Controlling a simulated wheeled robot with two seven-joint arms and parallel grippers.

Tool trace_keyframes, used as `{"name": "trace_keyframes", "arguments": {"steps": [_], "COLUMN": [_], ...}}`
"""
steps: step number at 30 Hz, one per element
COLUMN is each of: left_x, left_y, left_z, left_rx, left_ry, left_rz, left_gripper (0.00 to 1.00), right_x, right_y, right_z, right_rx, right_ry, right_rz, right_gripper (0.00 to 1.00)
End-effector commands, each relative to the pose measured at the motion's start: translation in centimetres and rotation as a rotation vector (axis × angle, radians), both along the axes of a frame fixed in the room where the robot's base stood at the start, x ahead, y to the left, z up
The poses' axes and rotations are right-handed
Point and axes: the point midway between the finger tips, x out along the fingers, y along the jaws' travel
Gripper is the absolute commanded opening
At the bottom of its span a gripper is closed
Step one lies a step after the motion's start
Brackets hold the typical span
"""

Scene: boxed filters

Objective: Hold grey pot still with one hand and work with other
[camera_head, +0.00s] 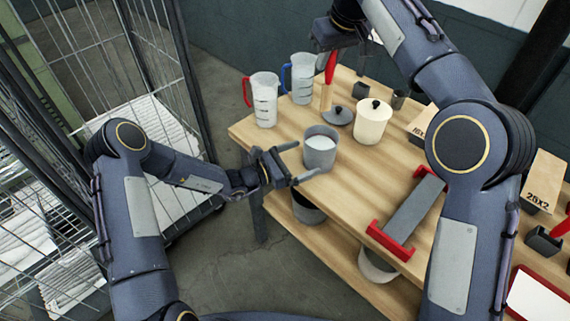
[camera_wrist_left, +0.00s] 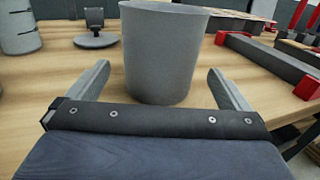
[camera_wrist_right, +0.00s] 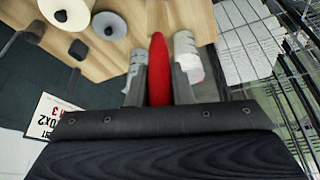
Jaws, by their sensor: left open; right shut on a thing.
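The grey pot (camera_head: 320,150) stands upright on the wooden table near its left edge, with pale contents inside. A grey lid with a dark knob (camera_head: 339,116) lies behind it. My left gripper (camera_head: 305,162) is open beside the pot. In the left wrist view the pot (camera_wrist_left: 163,55) stands just ahead of the two spread fingers (camera_wrist_left: 165,88), which do not appear to touch it. My right gripper (camera_head: 335,52) is shut on a red-handled tool (camera_head: 331,66), held above the far part of the table. The red handle (camera_wrist_right: 159,70) lies between its fingers (camera_wrist_right: 160,75) in the right wrist view.
A red-handled jug (camera_head: 264,100) and a blue-handled jug (camera_head: 302,80) stand behind the pot. A cream lidded pot (camera_head: 372,122) stands to its right. A grey bar with red ends (camera_head: 412,212) lies near the front edge. A wire cage (camera_head: 150,60) stands left of the table.

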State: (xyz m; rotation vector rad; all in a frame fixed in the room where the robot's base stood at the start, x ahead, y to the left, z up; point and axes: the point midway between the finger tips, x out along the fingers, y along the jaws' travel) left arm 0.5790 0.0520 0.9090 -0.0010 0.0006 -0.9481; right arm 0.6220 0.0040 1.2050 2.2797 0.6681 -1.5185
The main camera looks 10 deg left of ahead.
Motion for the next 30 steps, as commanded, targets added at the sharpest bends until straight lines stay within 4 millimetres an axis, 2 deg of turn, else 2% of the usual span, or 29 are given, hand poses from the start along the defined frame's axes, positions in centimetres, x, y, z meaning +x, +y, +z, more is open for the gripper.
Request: {"name": "trace_keyframes", "arguments": {"steps": [3, 9, 21, 30], "left_x": [1.2, 2.4, 2.8, 2.8], "left_y": [-1.8, -3.5, -3.9, -3.9], "left_z": [0.0, 0.0, 0.0, 0.0], "left_rx": [-0.001, 0.001, 0.001, 0.001], "left_ry": [-0.001, -0.001, -0.001, -0.001], "left_rz": [-0.002, -0.002, 0.000, 0.000], "left_gripper": [1.00, 1.00, 0.99, 0.59], "right_x": [0.0, 0.0, 0.0, 0.0], "right_y": [0.0, 0.0, 0.0, 0.0], "right_z": [0.0, 0.0, 0.0, 0.0], "right_rx": [0.000, 0.000, 0.000, 0.000], "right_ry": [0.000, 0.000, 0.000, 0.000], "right_rz": [0.000, 0.000, 0.000, 0.000], "right_gripper": [0.00, 0.00, 0.00, 0.00]}}
